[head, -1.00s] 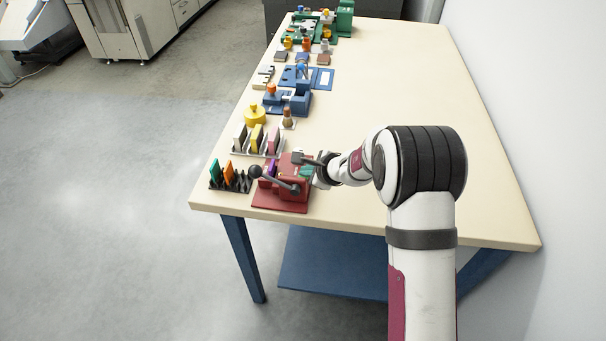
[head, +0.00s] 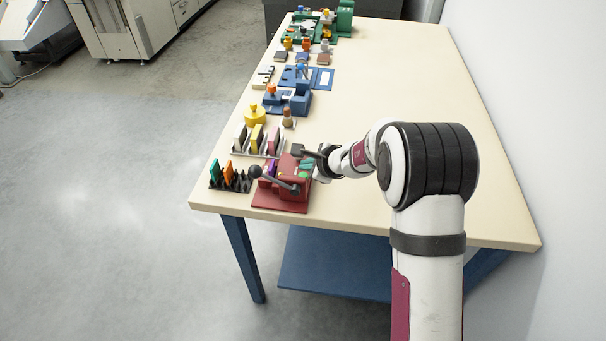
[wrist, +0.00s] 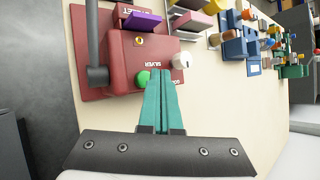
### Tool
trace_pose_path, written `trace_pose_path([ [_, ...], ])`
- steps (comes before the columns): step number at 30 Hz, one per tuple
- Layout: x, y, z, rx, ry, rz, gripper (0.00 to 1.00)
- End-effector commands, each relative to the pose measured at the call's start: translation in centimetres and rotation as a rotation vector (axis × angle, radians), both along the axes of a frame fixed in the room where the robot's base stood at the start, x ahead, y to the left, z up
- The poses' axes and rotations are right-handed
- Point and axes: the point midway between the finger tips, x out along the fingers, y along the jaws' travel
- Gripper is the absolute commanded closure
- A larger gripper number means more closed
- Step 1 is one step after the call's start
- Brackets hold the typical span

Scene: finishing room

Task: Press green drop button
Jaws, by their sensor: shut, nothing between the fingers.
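The red machine (head: 285,200) stands at the near left corner of the table. In the wrist view its red top (wrist: 120,60) carries a round green button (wrist: 142,79) and a white knob (wrist: 181,60). My gripper (wrist: 161,72) has its two teal fingers together, with nothing between them. Its tips appear just right of the green button, between it and the white knob. I cannot tell whether they touch the top. The gripper also shows over the machine in the head view (head: 305,166), where the button is not clear.
A dark lever with a ball end (head: 255,171) sticks out at the machine's left. A purple piece (wrist: 142,20) sits in the machine. A black rack (head: 230,184) and a rack of coloured plates (head: 257,140) stand close by. The table's right side is clear.

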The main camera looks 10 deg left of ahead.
Motion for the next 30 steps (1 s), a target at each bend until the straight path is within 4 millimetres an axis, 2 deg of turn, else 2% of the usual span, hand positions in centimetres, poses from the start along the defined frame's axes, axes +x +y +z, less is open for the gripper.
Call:
trace_pose_path([
  [13, 0.0, 0.0, 4.3, 0.001, -0.002, 0.000, 1.00],
  [30, 0.0, 0.0, 4.6, 0.001, 0.000, -0.001, 1.00],
])
